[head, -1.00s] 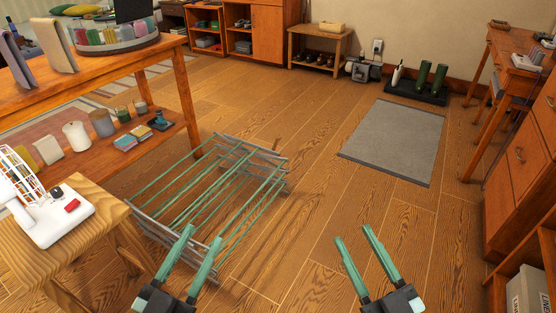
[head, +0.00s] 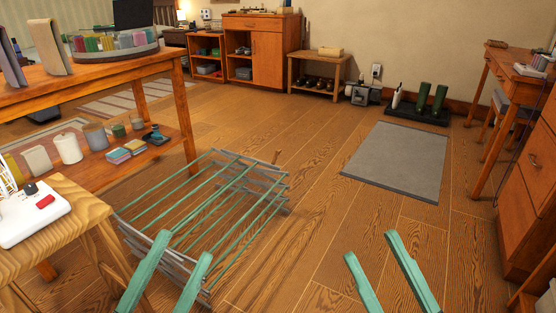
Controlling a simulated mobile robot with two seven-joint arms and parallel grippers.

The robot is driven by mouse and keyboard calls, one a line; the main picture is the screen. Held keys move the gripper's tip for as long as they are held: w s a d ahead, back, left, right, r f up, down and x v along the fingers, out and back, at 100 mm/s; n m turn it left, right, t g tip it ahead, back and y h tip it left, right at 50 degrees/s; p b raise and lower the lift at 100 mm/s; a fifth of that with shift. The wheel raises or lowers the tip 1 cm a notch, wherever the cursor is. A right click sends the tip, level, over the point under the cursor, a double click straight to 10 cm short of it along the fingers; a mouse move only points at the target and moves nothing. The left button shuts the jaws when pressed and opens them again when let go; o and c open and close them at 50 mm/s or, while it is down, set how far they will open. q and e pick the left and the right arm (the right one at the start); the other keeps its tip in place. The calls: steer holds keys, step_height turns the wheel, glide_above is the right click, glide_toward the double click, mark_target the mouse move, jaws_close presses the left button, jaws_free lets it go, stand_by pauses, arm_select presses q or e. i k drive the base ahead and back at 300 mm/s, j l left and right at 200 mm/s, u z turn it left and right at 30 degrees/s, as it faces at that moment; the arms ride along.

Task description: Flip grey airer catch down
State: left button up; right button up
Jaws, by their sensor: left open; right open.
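A low clothes airer (head: 258,179) with a grey frame and green rods stands on the wooden floor, left of the middle in the head view. A small brown piece (head: 276,157) sticks up by its far right end. I cannot make out which part is the grey catch. My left gripper (head: 183,250) is open and empty; its green fingers overlap the airer's near left end in the picture and hide part of it. I cannot tell if they touch. My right gripper (head: 371,248) is open and empty over bare floor, right of the airer.
A wooden stool (head: 62,222) with a white device on it stands near left of the airer. A long table (head: 110,78) with a lower shelf is behind it. A grey mat (head: 398,162) lies to the right. Drawers (head: 527,190) stand at the right edge. Floor between airer and mat is clear.

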mark_target(277, 152)
steer(key=i+l, duration=0.25)
steer(key=i, duration=0.15)
steer(key=i+l+u, duration=0.15)
steer(key=i+l, duration=0.15)
steer(key=i+l+u, duration=0.1)
steer(key=i+l, duration=0.15)
steer(key=i+l+u, duration=0.1)
steer(key=i+l, duration=0.15)
steer(key=i+l+u, duration=0.25)
steer(key=i+l, duration=0.15)
steer(key=l, duration=0.25)
steer(key=i+l+u, duration=0.2)
steer(key=i+l, duration=0.2)
steer(key=l, duration=0.3)
steer(key=i+l+u, duration=0.1)
steer(key=l, duration=0.25)
steer(key=i+l+u, duration=0.15)
steer(key=l, duration=0.2)
steer(key=i+l+u, duration=0.15)
steer(key=l, duration=0.3)
steer(key=l+u, duration=0.1)
steer(key=l, duration=0.4)
steer(key=k+l+u, duration=0.1)
steer(key=l, duration=0.3)
steer(key=k+l, duration=0.1)
steer(key=l, duration=0.3)
steer(key=k+l+u, duration=0.15)
steer(key=l, duration=0.25)
steer(key=i, duration=0.05)
